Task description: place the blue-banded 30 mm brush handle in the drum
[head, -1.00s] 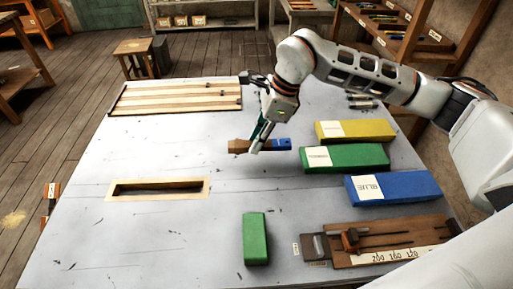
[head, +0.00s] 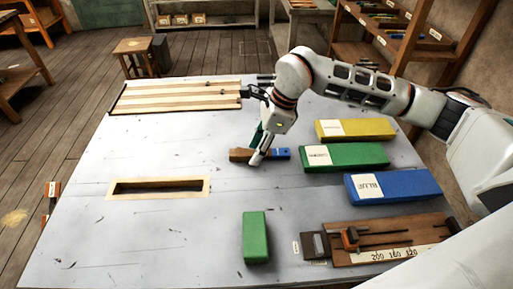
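The brush handle (head: 241,155) is a short brown bar with a blue part at its right end, in the middle of the table in the head view. My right gripper (head: 257,153) points down over its middle, with a pale fingertip in front of the brown wood. The gripper looks shut on the handle; the far finger is mostly hidden. The handle lies nearly level, and I cannot tell if it touches the table. No drum is recognisable in view. My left gripper is not in view.
Yellow (head: 375,129), green (head: 362,156) and blue (head: 405,186) long blocks lie to the right. A green block (head: 256,238) and a scaled wooden gauge (head: 385,256) are at the front. A framed slot (head: 203,189) and a slatted board (head: 175,96) are left.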

